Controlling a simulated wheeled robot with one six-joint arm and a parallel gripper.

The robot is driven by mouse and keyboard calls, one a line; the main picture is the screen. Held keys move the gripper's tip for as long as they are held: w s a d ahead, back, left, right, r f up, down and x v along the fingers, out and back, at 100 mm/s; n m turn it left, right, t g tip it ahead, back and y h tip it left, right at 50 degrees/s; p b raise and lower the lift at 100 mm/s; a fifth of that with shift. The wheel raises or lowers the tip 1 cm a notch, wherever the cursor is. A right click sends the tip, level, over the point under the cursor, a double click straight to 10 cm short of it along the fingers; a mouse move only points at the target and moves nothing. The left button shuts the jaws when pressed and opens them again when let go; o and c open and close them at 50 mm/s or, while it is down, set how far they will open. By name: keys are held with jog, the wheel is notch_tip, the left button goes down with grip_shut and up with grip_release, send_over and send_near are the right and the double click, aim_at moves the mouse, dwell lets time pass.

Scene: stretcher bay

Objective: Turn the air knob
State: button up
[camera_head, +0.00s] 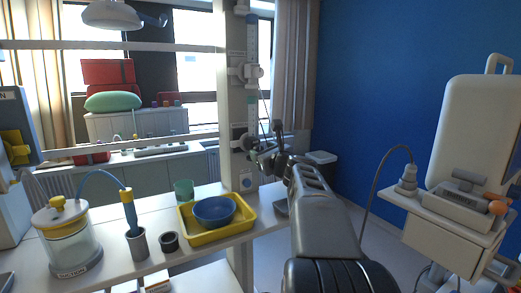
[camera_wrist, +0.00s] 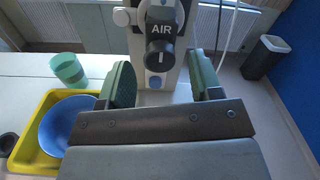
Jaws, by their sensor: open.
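The air knob (camera_wrist: 159,55) is a dark round knob with a white pointer line, under a black label reading AIR, on a pale upright post (camera_wrist: 150,78). In the wrist view it sits at the upper middle, beyond and between my gripper's fingers. My gripper (camera_wrist: 163,85) is open, with one green-padded finger to each side and nothing between them. I cannot tell whether the fingertips reach the knob's depth.
A yellow tray (camera_head: 205,238) with a blue bowl (camera_head: 214,211) stands on the counter below. A green cup (camera_head: 184,191), a suction jar (camera_head: 72,240) and a metal cup (camera_head: 138,244) stand near it. A dark bin (camera_wrist: 265,57) and open floor lie to the right.

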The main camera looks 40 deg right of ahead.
jog(key=shift+w+d, duration=0.15)
jog(key=shift+w, duration=0.95)
jog(key=c, duration=0.9)
jog(key=shift+c, duration=0.2)
jog(key=shift+n+b, duration=0.3)
jog(key=shift+b, duration=0.05)
jog(key=n+b, duration=0.5)
jog(key=n, duration=0.2)
jog(key=n+b, duration=0.6)
jog(key=n, duration=0.2)
jog(key=n+b, duration=0.6)
jog(key=n, duration=0.2)
jog(key=shift+f, duration=0.3)
